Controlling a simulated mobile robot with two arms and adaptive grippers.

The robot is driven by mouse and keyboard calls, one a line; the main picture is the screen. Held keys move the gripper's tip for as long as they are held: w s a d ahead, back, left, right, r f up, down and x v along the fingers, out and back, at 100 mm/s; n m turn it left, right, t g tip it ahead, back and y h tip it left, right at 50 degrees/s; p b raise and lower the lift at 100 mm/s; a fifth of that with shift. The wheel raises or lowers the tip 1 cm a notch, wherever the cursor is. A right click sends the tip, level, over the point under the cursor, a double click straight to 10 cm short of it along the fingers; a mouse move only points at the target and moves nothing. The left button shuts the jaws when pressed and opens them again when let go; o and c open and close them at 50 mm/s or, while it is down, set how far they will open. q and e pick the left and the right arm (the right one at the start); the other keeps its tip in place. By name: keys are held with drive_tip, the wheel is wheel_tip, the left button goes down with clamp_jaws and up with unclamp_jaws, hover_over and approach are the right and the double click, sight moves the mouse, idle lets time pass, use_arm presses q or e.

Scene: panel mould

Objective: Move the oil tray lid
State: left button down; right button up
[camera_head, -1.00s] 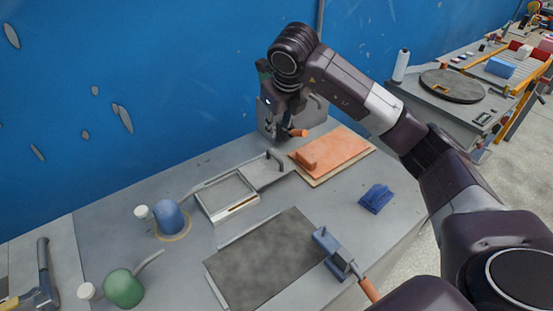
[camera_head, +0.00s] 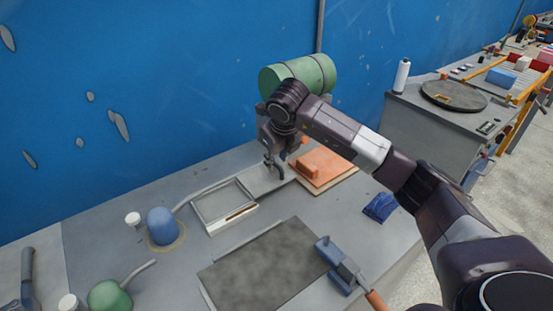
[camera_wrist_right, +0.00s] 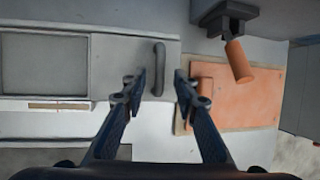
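The oil tray (camera_head: 211,232) is a shallow rectangular tray with a pale rim, left of my right gripper in the head view. The grey flat lid (camera_head: 255,183) lies at the tray's right end, leaving most of the tray uncovered. In the right wrist view the lid (camera_wrist_right: 115,65) has a dark upright handle (camera_wrist_right: 158,65). My right gripper (camera_head: 271,165) is above the handle end of the lid. In the wrist view the right gripper (camera_wrist_right: 160,78) is open, with the handle in line between its fingertips; contact cannot be told. My left gripper is out of view.
An orange float on a board (camera_head: 328,170) lies right of the lid. An orange-handled fixture (camera_wrist_right: 238,62) is close by. A green cylinder (camera_head: 300,76) is behind my arm. A blue oil can (camera_head: 162,226) stands left; a dark plate (camera_head: 262,268) lies in front.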

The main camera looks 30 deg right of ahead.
drive_tip(key=shift+w+f, duration=0.2)
drive_tip(key=shift+f, duration=0.35)
clamp_jaws()
